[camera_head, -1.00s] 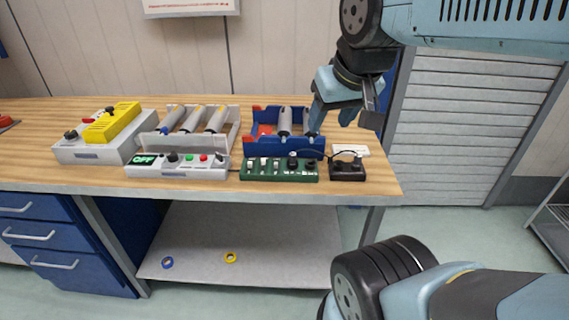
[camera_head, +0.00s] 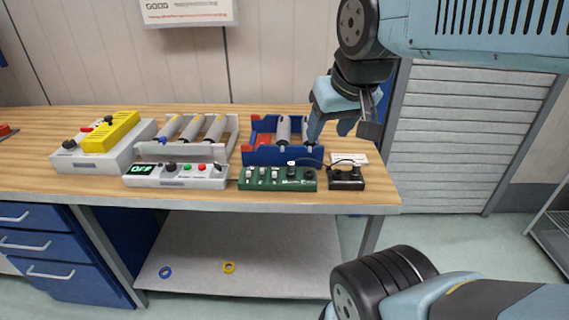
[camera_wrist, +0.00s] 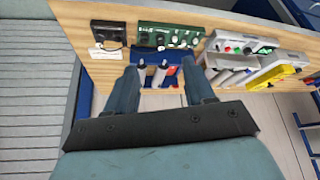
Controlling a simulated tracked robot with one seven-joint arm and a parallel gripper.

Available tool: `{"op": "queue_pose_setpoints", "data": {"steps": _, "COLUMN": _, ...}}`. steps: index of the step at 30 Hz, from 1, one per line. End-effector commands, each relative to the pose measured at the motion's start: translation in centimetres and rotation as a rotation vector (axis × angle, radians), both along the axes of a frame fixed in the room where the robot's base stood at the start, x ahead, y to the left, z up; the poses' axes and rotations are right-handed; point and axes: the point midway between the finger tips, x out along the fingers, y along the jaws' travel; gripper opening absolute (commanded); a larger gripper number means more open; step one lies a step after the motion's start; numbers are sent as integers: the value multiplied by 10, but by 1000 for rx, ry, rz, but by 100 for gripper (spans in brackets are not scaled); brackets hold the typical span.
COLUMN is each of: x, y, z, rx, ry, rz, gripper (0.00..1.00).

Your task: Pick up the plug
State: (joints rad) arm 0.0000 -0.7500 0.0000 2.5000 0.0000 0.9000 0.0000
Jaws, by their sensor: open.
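A thin dark cable (camera_head: 325,162) runs between a green panel (camera_head: 262,184) with several knobs and a small black box (camera_head: 346,183) at the right front of the bench. A plug with a pale top (camera_head: 291,166) seems to stand at the cable's green-panel end; it is small, so I cannot be sure of it. The wrist view shows the green panel (camera_wrist: 150,42) and black box (camera_wrist: 107,27) beyond my fingers. My gripper (camera_head: 332,137) is open and empty, above the bench behind the panel and box, apart from both. It also shows in the wrist view (camera_wrist: 158,76).
A blue tote (camera_head: 270,155) holding grey cylinders is just behind the green panel, close under my gripper. A grey tote (camera_head: 190,150), a white control box (camera_head: 176,181) reading OFF and a yellow-topped box (camera_head: 112,133) stand left. The bench's right end is near the black box.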

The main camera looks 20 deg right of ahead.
Motion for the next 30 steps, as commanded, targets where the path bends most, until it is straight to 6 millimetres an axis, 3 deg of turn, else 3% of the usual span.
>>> {"op": "queue_pose_setpoints", "data": {"steps": 8, "x": 1, "y": 0, "z": 1, "rx": 0, "ry": 2, "rz": -1, "gripper": 55}}
{"op": "queue_pose_setpoints", "data": {"steps": 13, "x": 16, "y": 0, "z": 1, "rx": 0, "ry": 37, "rz": -13, "gripper": 55}}
{"op": "queue_pose_setpoints", "data": {"steps": 23, "x": 82, "y": -1, "z": -6, "rx": 2, "ry": 182, "rz": -59, "gripper": 55}}
{"op": "queue_pose_setpoints", "data": {"steps": 30, "x": 132, "y": -4, "z": -24, "rx": 10, "ry": 290, "rz": -95, "gripper": 55}}
